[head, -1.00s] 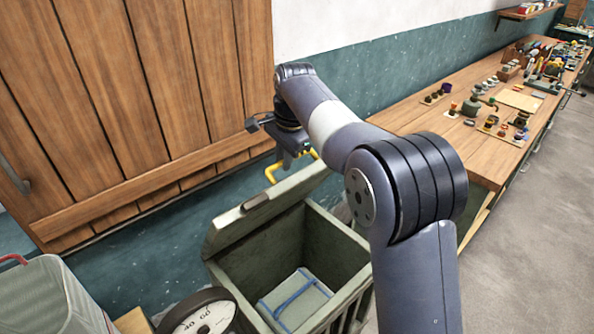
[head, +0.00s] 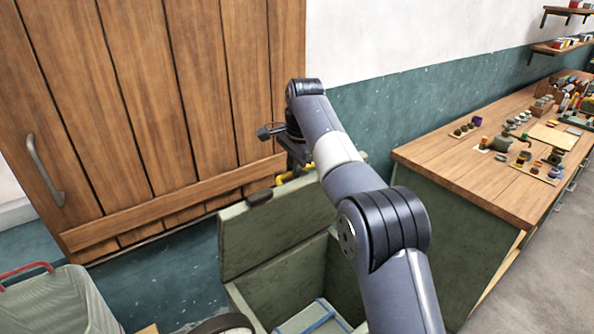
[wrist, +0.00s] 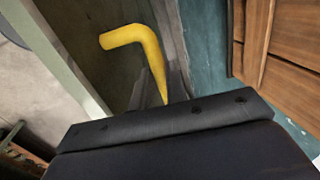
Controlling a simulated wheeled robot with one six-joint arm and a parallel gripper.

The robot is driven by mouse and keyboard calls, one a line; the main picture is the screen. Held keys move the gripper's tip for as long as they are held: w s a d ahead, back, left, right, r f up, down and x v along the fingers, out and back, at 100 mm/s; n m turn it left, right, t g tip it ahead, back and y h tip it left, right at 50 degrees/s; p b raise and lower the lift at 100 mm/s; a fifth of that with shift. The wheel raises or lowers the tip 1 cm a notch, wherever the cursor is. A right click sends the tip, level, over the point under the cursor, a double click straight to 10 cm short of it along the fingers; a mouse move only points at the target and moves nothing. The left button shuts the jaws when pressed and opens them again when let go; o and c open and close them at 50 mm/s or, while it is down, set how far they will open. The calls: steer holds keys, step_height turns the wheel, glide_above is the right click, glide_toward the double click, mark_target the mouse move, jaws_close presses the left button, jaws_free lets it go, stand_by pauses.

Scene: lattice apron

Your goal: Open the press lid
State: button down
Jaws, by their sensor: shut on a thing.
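The press is a green box (head: 335,280) against the wall, with its lid (head: 262,240) raised to nearly upright. The lid's inner face shows, and a dark catch (head: 259,197) sits on its top edge. My gripper (head: 300,172) is at the lid's upper edge, shut on the yellow handle (head: 283,179). In the wrist view, the bent yellow handle (wrist: 135,36) runs down to between the gripper fingers (wrist: 160,88). A pale block with blue straps (head: 312,319) lies inside the box. My arm hides the lid's right part and some of the box.
A wooden plank door (head: 160,110) with a grey pull handle (head: 45,170) is behind the lid. A bin (head: 45,305) with a red handle stands at the lower left. A workbench (head: 480,170) with small parts is at the right. Grey floor (head: 575,235) is clear beyond it.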

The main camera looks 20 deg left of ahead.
steer(key=shift+s+a+f, duration=0.1)
steer(key=shift+f, duration=0.5)
steer(key=c, duration=1.9)
jaws_free()
steer(key=o, duration=0.3)
steer(key=shift+w+a, duration=0.2)
steer(key=shift+a, duration=0.05)
steer(key=shift+o, duration=1)
steer(key=shift+d+r, duration=0.15)
steer(key=shift+r, duration=0.05)
steer(key=shift+d, duration=0.1)
